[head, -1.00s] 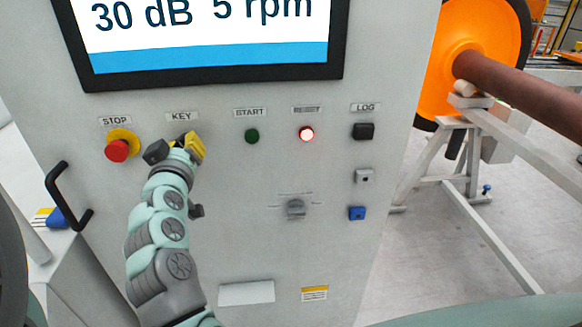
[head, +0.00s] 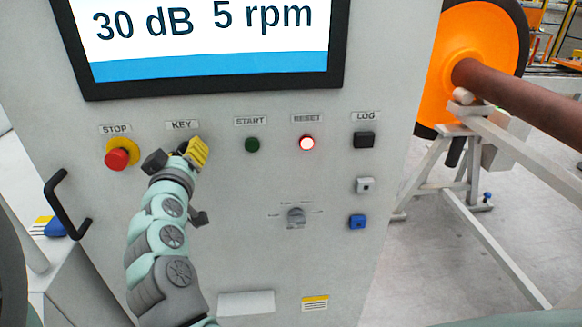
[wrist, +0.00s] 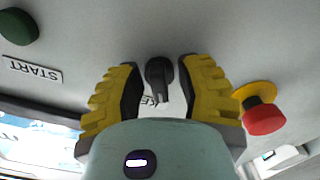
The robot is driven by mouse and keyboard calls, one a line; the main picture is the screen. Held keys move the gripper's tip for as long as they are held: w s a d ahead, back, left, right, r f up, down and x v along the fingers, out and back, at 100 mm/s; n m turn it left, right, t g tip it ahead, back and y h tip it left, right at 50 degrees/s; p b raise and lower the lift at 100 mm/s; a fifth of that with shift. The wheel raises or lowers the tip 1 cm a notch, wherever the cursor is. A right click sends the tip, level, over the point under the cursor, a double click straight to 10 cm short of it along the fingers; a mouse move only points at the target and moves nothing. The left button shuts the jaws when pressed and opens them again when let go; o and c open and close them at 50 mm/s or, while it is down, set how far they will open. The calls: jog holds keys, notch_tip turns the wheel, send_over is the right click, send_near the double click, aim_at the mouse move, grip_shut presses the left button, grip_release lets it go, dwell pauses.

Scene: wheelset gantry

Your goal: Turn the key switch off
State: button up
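The key switch (wrist: 159,78) is a dark knob on the grey panel, seen in the wrist view between my two yellow fingers. Its handle points down in that picture, toward the partly covered KEY label. My gripper (wrist: 160,85) is open around the switch, with a gap on each side of it. In the head view my gripper (head: 176,154) is at the panel just below the KEY label (head: 182,125), and it hides the switch there.
The red STOP button (head: 117,158) on its yellow ring is close to the left of my gripper. The green START button (head: 252,144), lit RESET button (head: 306,143) and a grey rotary selector (head: 295,217) lie to the right. A black handle (head: 65,207) sticks out at the left edge.

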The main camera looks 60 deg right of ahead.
jog(key=shift+o, duration=0.4)
jog(key=shift+r, duration=0.1)
jog(key=m+p, duration=0.1)
jog(key=m, duration=0.2)
jog(key=shift+r, duration=0.2)
jog(key=m+p, duration=0.1)
jog(key=m, duration=0.1)
jog(key=shift+m+p, duration=0.35)
jog(key=shift+m, duration=0.05)
jog(key=shift+r+m+p, duration=0.2)
jog(key=shift+m+p, duration=0.9)
jog(key=shift+p, duration=0.1)
jog(key=m+p, duration=0.2)
jog(key=p, duration=0.3)
jog(key=m+p, duration=0.1)
jog(key=p, duration=0.2)
jog(key=shift+s+f+m+p, duration=0.15)
jog(key=shift+m+p, duration=0.45)
jog(key=shift+p, duration=0.65)
